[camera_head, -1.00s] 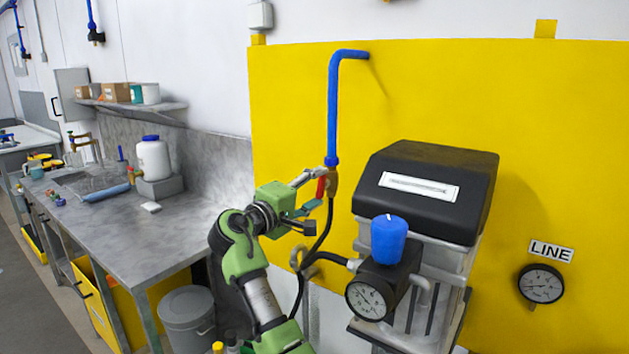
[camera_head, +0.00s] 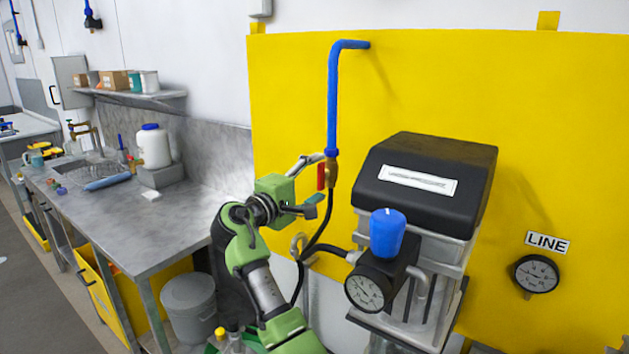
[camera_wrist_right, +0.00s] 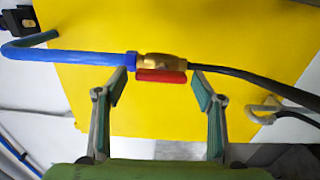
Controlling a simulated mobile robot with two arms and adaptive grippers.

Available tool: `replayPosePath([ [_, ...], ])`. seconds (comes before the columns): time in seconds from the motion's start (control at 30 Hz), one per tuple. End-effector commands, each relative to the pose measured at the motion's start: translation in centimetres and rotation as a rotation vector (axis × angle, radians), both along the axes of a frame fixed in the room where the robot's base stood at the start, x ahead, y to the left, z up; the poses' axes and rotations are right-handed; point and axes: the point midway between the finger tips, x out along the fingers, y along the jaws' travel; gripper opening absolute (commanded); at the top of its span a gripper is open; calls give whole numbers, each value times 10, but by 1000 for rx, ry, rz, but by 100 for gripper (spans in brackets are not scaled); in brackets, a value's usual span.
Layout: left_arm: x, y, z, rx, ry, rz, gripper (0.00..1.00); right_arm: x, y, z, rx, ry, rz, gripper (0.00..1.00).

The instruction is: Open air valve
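The air valve is a brass body (camera_head: 331,174) below a blue pipe (camera_head: 333,105), with a red lever handle (camera_head: 321,176) lying along its left side, roughly in line with the pipe. My right gripper (camera_head: 316,179) is open at the valve's left, its fingers above and below the handle. In the right wrist view, the red handle (camera_wrist_right: 161,77) lies between and just ahead of the open fingertips (camera_wrist_right: 158,84), apart from both. The brass body (camera_wrist_right: 162,61) is behind it. My left gripper is out of view.
A black-topped unit (camera_head: 424,180) with a blue knob (camera_head: 387,233) and gauge stands right of the valve. A dark hose (camera_wrist_right: 245,83) leaves the valve. A metal counter (camera_head: 150,230) and grey bin (camera_head: 190,307) stand at left. The yellow panel (camera_head: 450,95) is behind.

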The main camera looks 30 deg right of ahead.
Motion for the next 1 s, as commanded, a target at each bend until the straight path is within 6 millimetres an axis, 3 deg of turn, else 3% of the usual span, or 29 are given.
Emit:
replayPosePath([
  [0.33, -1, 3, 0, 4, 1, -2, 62, 0, 2, -1, 4, 0, 1, 67],
  [0.47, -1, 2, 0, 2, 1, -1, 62, -4, 12, -2, 4, 0, 2, 67],
  [0.8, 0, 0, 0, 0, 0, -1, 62, -30, 76, -2, 5, 0, 3, 67],
  [1.0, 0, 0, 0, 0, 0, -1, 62, -42, 102, -2, 4, -1, 1, 67],
])
